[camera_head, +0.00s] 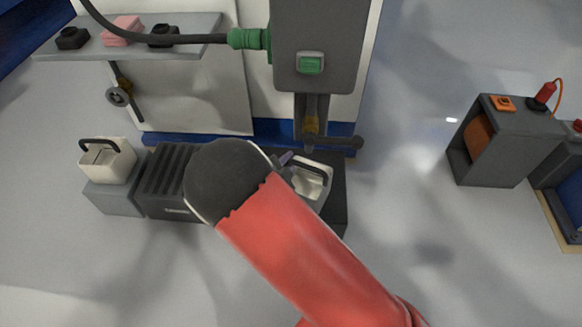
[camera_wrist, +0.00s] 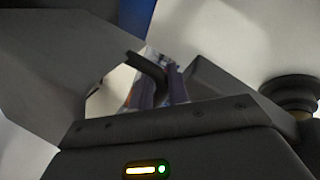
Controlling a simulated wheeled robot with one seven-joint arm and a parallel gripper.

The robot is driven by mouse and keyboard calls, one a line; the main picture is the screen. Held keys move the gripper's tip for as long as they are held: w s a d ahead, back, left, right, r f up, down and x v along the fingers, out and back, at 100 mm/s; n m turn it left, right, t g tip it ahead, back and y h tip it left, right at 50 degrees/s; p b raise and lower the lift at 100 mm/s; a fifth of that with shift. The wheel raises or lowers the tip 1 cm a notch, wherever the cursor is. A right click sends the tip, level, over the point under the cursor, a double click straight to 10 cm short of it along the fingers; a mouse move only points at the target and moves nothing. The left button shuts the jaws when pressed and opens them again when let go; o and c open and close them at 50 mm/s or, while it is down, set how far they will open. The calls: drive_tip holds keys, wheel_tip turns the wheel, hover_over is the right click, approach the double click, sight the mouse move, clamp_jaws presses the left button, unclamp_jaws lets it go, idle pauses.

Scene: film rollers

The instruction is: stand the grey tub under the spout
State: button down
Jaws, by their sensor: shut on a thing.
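The light grey tub (camera_head: 313,184) with a dark handle is at the dark stand below the spout (camera_head: 311,118) in the head view. My arm hides its left and lower part. My gripper (camera_head: 286,158) is at the tub's upper left, mostly hidden behind my arm. In the wrist view, the purplish fingers of my gripper (camera_wrist: 160,88) are shut on the tub's dark handle (camera_wrist: 147,66). I cannot tell whether the tub rests on the stand or hangs just above it, nor whether it is exactly under the spout.
A cream tub (camera_head: 107,160) with a dark handle stands on a grey block (camera_head: 112,196) at the left. A ribbed dark box (camera_head: 166,178) is beside it. The grey machine (camera_head: 315,45) rises behind the stand. A shelf (camera_head: 190,25) holds small items.

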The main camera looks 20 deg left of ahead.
drive_tip(key=f, duration=0.1)
drive_tip(key=w+f+b, duration=0.1)
drive_tip(key=f, duration=0.1)
drive_tip(key=shift+w+d+f, duration=0.1)
drive_tip(key=shift+w+f, duration=0.1)
drive_tip(key=shift+f, duration=0.1)
drive_tip(key=c, duration=1.3)
unclamp_jaws()
drive_tip(key=shift+c, duration=0.2)
